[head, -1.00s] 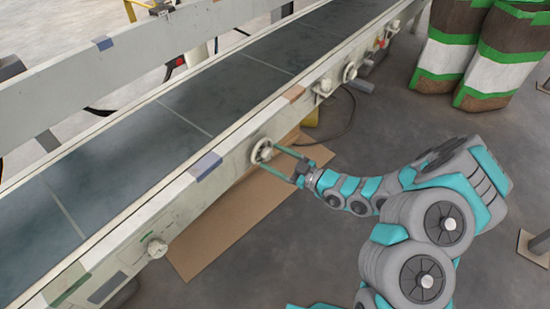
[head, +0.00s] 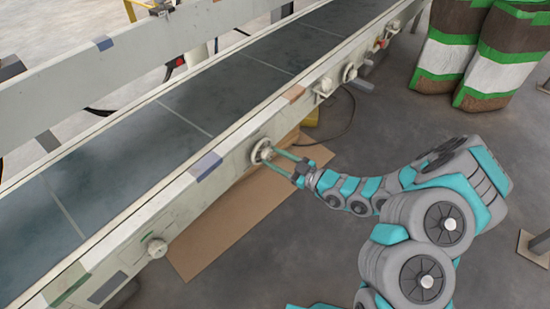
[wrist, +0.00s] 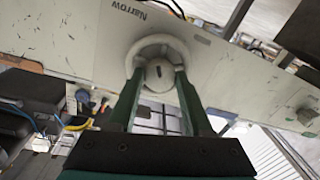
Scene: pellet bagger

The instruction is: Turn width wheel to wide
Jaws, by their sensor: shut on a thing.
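The width wheel (head: 261,151) is a pale round handwheel on the side rail of the conveyor. It also shows in the wrist view (wrist: 178,48), with a small dark mark at its hub and the word "Narrow" on the panel above it. My gripper (head: 275,152) reaches it from the right, its green fingers at the wheel. In the wrist view the two fingertips (wrist: 160,70) are shut on the wheel, one on either side of its hub. The fingertips partly hide the lower rim. No "wide" label is readable.
The conveyor belt (head: 160,130) runs diagonally behind the rail. A white knob (head: 157,248) sticks out of the rail at lower left, and more knobs (head: 326,85) sit farther up. Cardboard (head: 215,225) lies on the floor below. Striped bags (head: 495,55) stand at the upper right.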

